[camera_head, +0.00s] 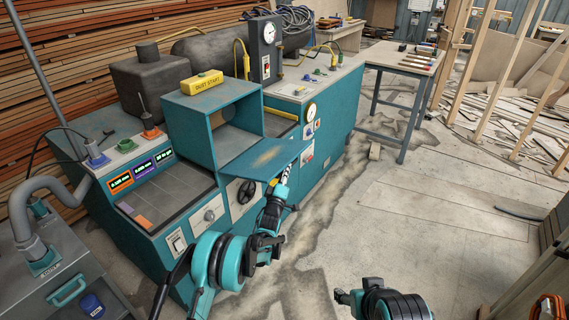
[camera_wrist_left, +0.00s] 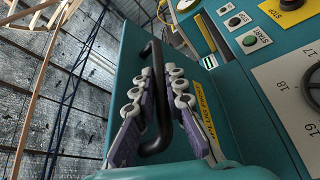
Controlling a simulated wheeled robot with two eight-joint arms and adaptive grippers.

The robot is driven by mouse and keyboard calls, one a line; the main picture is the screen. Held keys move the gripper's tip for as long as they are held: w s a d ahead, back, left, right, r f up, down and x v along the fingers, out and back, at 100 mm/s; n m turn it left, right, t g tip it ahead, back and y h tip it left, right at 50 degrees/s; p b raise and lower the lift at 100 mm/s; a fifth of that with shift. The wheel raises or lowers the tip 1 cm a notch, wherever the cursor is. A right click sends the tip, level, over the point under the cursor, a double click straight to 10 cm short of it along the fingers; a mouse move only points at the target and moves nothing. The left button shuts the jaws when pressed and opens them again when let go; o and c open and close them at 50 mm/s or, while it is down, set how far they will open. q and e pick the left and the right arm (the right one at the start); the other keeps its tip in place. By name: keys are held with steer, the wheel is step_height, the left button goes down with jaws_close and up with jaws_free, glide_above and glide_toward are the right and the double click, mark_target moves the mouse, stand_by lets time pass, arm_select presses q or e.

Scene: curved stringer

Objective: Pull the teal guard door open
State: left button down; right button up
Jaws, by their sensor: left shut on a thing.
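The teal guard door (camera_head: 262,160) stands out from the teal box housing (camera_head: 205,122) as a flat panel, with a worn tan patch on its face. The housing's dark opening shows behind it. My left gripper (camera_head: 285,174) is at the door's outer right end. In the left wrist view the door (camera_wrist_left: 128,75) carries a black bar handle (camera_wrist_left: 156,130). The fingers of my left gripper (camera_wrist_left: 153,100) lie on both sides of this handle and are shut on it.
A yellow-topped block (camera_head: 202,82) sits on the housing. A control panel with digital displays (camera_head: 142,170) is to the left, and a handwheel (camera_head: 246,191) is below the door. A workbench (camera_head: 405,62) stands at the back right. The concrete floor (camera_head: 430,205) right of the machine is mostly clear.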

arm_select(q)
steer(key=shift+w+a+f, duration=0.1)
steer(key=shift+f, duration=1.35)
steer(key=shift+w+a+f, duration=0.1)
steer(key=shift+f, duration=1.3)
steer(key=c, duration=1.9)
jaws_free()
steer(key=shift+o, duration=0.2)
steer(key=shift+s, duration=0.1)
steer(key=v, duration=1.2)
